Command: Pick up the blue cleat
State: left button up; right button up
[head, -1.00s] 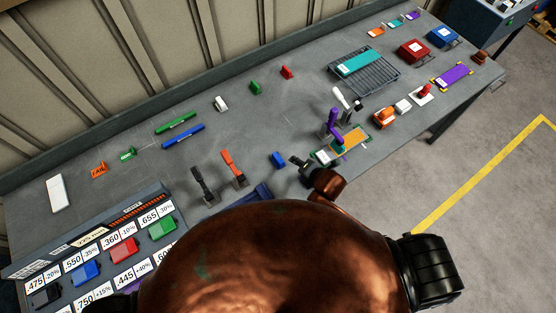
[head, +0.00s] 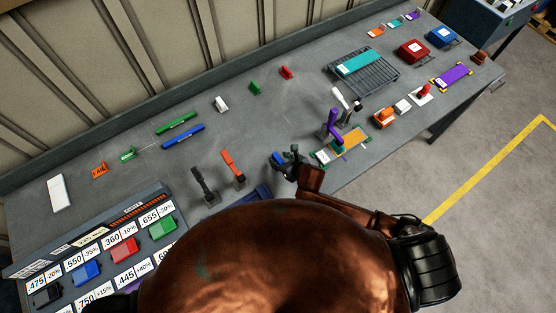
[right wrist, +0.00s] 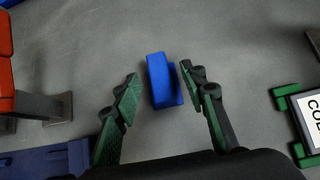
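The blue cleat (head: 276,158) is a small blue block on the grey table, partly hidden by my right gripper (head: 286,160) in the head view. In the right wrist view the cleat (right wrist: 158,82) lies between the tips of the green-padded fingers. My right gripper (right wrist: 159,76) is open, with a gap on the left of the cleat and a smaller one on the right. Whether the right finger touches it is hard to tell. My left gripper does not show.
An orange-red clamp (head: 232,167) and a dark clamp (head: 203,187) stand to the left. A purple-handled clamp (head: 333,124) and a green-cornered orange board (head: 343,147) are to the right. A dark blue tray (head: 252,196) lies close in front.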

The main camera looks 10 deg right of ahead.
jog(key=shift+x, duration=1.1)
grip_shut()
